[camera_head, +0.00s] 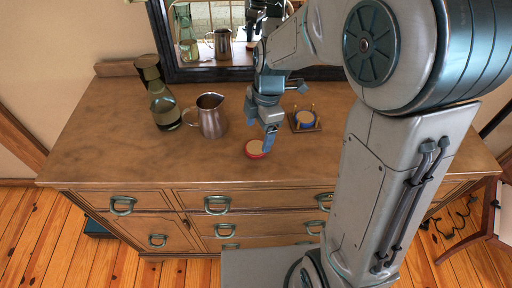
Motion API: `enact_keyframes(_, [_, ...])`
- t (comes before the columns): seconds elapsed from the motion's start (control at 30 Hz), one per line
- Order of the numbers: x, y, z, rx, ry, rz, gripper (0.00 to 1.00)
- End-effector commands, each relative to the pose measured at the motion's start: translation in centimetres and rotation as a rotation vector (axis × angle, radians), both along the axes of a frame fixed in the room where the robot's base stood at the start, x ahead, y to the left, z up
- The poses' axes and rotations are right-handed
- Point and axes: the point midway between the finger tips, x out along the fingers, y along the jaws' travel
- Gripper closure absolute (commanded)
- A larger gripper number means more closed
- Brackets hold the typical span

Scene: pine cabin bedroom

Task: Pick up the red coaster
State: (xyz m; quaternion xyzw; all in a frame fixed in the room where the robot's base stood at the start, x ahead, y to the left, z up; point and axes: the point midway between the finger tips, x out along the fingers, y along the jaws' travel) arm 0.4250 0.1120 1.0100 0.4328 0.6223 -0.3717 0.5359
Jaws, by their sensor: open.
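The red coaster (254,149) lies flat on the wooden dresser top, near the middle and toward the front. It is round, with a red rim and a tan top. My gripper (269,138) points down right beside it, at its upper right side in the picture. The fingers partly overlap the coaster's right edge in this view. The gripper is open, and nothing shows held in it. Whether a finger touches the coaster is too small to tell.
A metal pitcher (211,116) and a dark green glass bottle (164,108) stand left of the coaster. A small holder with posts (317,127) holds a blue-rimmed coaster (305,119) to the right. A mirror (208,73) stands behind. The dresser's (110,150) left front is clear.

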Motion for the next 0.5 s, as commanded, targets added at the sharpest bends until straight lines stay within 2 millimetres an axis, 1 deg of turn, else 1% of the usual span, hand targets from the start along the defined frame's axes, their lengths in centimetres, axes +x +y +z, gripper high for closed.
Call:
enact_keyframes(0.2, [-0.7,0.3,-3.1,-0.001,0.006,0.001,0.19])
enact_keyframes(0.3, [-0.7,0.4,-4.1,0.000,0.003,-0.001,0.19])
enact_keyframes(0.5, [-0.7,0.5,-4.6,0.000,0.000,-0.001,0.19])
